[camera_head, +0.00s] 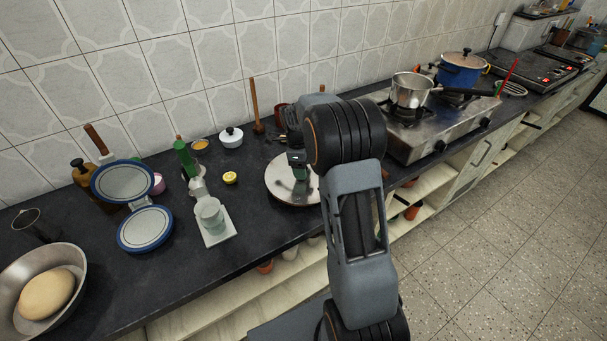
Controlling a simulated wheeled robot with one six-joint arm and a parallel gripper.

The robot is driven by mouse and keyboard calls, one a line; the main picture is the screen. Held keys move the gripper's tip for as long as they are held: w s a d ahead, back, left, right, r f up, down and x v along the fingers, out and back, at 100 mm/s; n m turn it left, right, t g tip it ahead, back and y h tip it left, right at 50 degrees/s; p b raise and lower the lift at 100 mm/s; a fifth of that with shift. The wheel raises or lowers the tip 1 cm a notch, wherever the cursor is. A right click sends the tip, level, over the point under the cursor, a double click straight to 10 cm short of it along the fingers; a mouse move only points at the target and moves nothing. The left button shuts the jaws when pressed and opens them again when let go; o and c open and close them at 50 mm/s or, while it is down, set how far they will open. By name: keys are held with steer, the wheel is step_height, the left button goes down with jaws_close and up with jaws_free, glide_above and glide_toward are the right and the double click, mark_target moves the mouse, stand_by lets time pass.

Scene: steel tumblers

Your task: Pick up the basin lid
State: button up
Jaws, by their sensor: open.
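A round, shiny steel disc (280,187), which looks like the basin lid, lies flat on the dark counter left of my arm. My arm covers its right part, and I cannot make out a knob on it. My gripper (299,172) points down over the disc's middle and is open. Its fingers are small and partly hidden, so I cannot tell whether they touch the disc. A steel basin (75,262) stands at the far left with a pale, rounded lump in it.
A lemon half (230,177), a white lidded pot (231,137) and a white tray with cups (217,236) stand left of the disc. A wooden stick (255,105) stands behind it. A gas stove (445,130) with pots is to the right. The counter's front edge is close.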

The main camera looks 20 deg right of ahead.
steer(key=shift+f, duration=0.45)
steer(key=shift+c, duration=0.4)
steer(key=c, duration=1)
steer(key=shift+r, duration=0.1)
